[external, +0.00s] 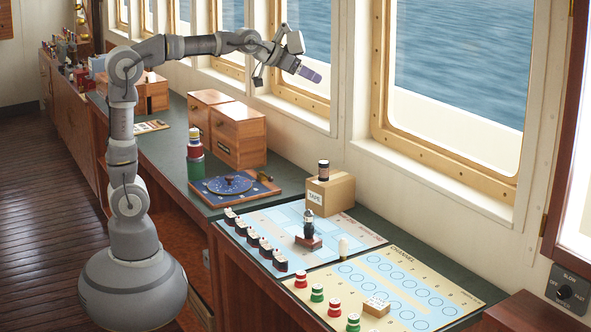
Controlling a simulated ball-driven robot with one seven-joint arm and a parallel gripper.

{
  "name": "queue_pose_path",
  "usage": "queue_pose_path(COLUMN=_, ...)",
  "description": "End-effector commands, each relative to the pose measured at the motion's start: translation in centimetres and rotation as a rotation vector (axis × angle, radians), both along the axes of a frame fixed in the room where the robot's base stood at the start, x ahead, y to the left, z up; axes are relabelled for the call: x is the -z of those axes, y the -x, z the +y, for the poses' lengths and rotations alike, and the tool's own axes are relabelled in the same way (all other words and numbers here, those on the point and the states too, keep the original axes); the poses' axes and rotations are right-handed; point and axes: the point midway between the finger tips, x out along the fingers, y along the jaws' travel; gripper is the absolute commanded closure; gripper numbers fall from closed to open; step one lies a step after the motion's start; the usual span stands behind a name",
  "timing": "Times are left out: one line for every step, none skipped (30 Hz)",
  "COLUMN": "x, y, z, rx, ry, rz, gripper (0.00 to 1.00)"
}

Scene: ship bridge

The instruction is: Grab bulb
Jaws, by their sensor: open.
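My gripper (286,72) is raised high in front of the windows, above and behind the counter. I cannot make out a bulb for certain. A small pale upright piece with a rounded top (343,246) stands on the blue-and-white board (330,223), near that board's front right edge. It could be the bulb, but it is too small to tell. Nothing touches it.
A dark figure on a red base (309,232) stands left of the pale piece. A tape box (330,190) with a dark jar (323,170) on top is behind it. Red and green pieces (317,293) stand on the channels board (395,290).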

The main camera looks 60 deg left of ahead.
Motion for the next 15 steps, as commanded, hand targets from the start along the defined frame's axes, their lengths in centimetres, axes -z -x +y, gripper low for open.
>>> queue_pose_path(x=5.8, y=-1.8, z=-3.5, rx=0.055, ry=-0.016, rz=0.103, gripper=0.4)
queue_pose_path(x=9.2, y=-2.5, z=-5.3, rx=0.084, ry=-0.029, rz=0.156, gripper=0.4)
queue_pose_path(x=13.7, y=-2.9, z=-7.7, rx=0.121, ry=-0.047, rz=0.226, gripper=0.4)
queue_pose_path(x=17.0, y=-3.0, z=-9.4, rx=0.146, ry=-0.063, rz=0.275, gripper=0.4)
queue_pose_path(x=20.1, y=-2.8, z=-10.9, rx=0.17, ry=-0.079, rz=0.322, gripper=0.4)
queue_pose_path(x=24.0, y=-2.2, z=-12.7, rx=0.2, ry=-0.103, rz=0.378, gripper=0.4)
queue_pose_path(x=26.7, y=-1.7, z=-13.9, rx=0.219, ry=-0.121, rz=0.418, gripper=0.4)
queue_pose_path(x=29.2, y=-1.1, z=-14.8, rx=0.236, ry=-0.138, rz=0.454, gripper=0.4)
queue_pose_path(x=32.0, y=-0.2, z=-15.9, rx=0.255, ry=-0.159, rz=0.493, gripper=0.4)
queue_pose_path(x=33.8, y=0.4, z=-16.4, rx=0.266, ry=-0.173, rz=0.519, gripper=0.4)
queue_pose_path(x=35.3, y=1.0, z=-16.9, rx=0.276, ry=-0.186, rz=0.54, gripper=0.4)
queue_pose_path(x=36.8, y=1.6, z=-17.4, rx=0.286, ry=-0.201, rz=0.562, gripper=0.4)
queue_pose_path(x=37.8, y=2.0, z=-17.6, rx=0.293, ry=-0.21, rz=0.575, gripper=0.4)
queue_pose_path(x=38.5, y=2.2, z=-17.8, rx=0.298, ry=-0.215, rz=0.584, gripper=0.4)
queue_pose_path(x=39.3, y=2.4, z=-18.0, rx=0.3, ry=-0.221, rz=0.592, gripper=0.4)
